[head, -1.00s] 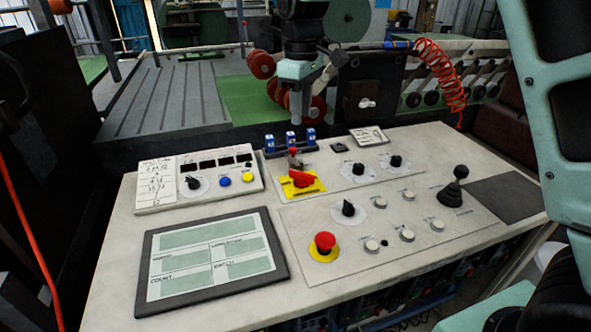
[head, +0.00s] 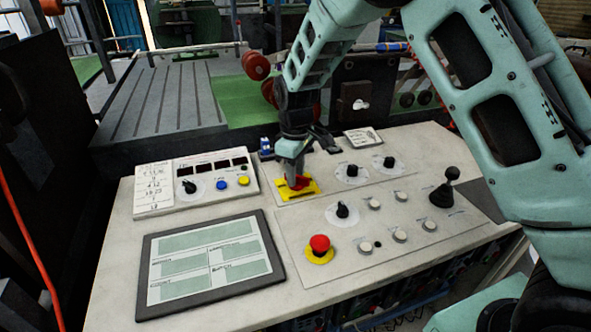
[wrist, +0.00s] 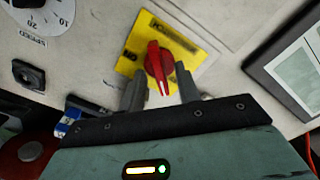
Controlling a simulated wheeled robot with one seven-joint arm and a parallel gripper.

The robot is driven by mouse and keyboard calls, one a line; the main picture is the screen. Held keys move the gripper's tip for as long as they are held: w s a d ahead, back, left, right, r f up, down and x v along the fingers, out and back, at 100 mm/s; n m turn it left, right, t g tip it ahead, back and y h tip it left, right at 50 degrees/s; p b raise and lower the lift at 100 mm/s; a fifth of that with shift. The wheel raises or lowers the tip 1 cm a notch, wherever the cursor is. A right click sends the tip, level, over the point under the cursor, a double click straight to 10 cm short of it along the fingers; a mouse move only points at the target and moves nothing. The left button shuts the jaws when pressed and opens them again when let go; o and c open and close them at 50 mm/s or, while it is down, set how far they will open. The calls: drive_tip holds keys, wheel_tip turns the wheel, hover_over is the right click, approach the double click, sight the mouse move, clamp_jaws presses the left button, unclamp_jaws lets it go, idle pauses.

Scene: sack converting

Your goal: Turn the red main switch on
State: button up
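The red main switch (head: 297,182) is a red rotary handle on a yellow plate (head: 312,190) on the sloped console panel. In the wrist view the red handle (wrist: 158,66) stands on the yellow plate (wrist: 186,42), with its white-marked end toward my gripper. My gripper (head: 292,172) is right over the switch, pointing down. In the wrist view its two fingers (wrist: 160,90) are spread apart, one on each side of the handle's near end, with gaps visible. The head view hides part of the handle behind the fingers.
A red emergency button (head: 319,244) sits in front of the switch. Black knobs (head: 352,171) and a joystick (head: 445,188) are to the right. A screen (head: 210,262) lies front left. Blue-topped parts (head: 265,145) stand just behind the switch.

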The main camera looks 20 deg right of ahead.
clamp_jaws()
drive_tip(key=shift+m, duration=0.4)
drive_tip(key=m+p, duration=0.1)
drive_tip(key=m, duration=0.3)
drive_tip(key=shift+w+r, duration=0.1)
drive_tip(key=m+p, duration=0.1)
drive_tip(key=m, duration=0.3)
drive_tip(key=shift+d, duration=0.1)
drive_tip(key=m+p, duration=0.1)
drive_tip(key=m, duration=0.4)
drive_tip(key=shift+d+m+p, duration=0.15)
drive_tip(key=shift+m+p, duration=0.6)
drive_tip(key=shift+m, duration=1.25)
